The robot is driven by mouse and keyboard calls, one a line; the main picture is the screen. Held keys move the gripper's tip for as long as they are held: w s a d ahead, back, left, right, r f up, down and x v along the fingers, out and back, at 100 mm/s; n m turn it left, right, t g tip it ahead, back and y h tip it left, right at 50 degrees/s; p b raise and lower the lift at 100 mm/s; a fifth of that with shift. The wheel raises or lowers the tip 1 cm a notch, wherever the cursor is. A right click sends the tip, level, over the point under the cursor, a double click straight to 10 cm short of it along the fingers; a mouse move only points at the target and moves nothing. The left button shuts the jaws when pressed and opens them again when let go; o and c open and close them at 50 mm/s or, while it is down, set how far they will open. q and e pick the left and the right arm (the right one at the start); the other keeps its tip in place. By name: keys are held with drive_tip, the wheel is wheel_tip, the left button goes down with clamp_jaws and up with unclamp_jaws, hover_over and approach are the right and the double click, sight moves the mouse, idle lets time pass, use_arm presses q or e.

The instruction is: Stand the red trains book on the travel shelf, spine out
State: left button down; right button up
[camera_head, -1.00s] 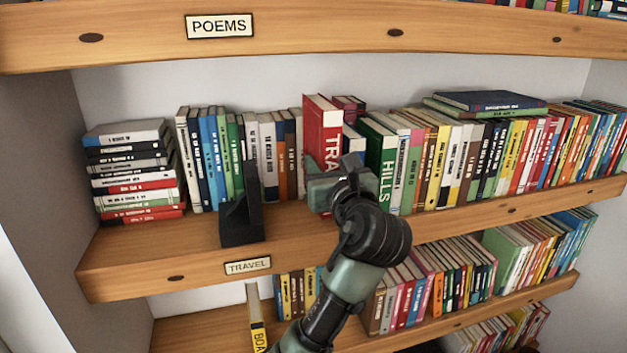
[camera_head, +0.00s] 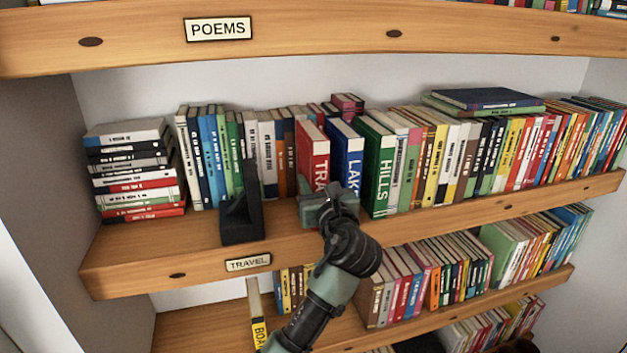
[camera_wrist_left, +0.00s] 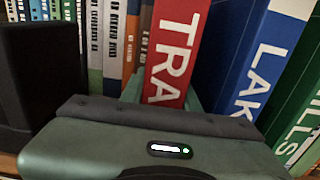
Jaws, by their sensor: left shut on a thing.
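The red trains book (camera_head: 311,150) is upright on the travel shelf (camera_head: 180,248), its spine with "TRA" facing out and the rest of the title hidden by my gripper. My left gripper (camera_head: 327,207) is shut on its lower part; in the left wrist view the red spine (camera_wrist_left: 176,50) rises from between the jaws. Whether its bottom edge touches the board is hidden. The blue LAKES book (camera_head: 346,155) stands just right of it, and the green HILLS book (camera_head: 379,165) beyond that. Brown and orange books stand at its left. My right gripper is not in view.
A black bookend (camera_head: 242,218) stands at the shelf's front, left of my gripper. A stack of flat books (camera_head: 135,170) lies at the left. The POEMS shelf (camera_head: 320,36) is overhead. Bare board shows at the front left.

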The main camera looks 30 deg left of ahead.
use_arm(q)
drive_tip(key=shift+r, duration=0.1)
drive_tip(key=c, duration=1)
unclamp_jaws()
drive_tip(key=shift+c, duration=0.2)
drive_tip(key=shift+s, duration=0.1)
drive_tip(key=shift+d, duration=0.1)
drive_tip(key=b+v, duration=0.2)
drive_tip(key=v, duration=0.9)
drive_tip(key=shift+s+d, duration=0.3)
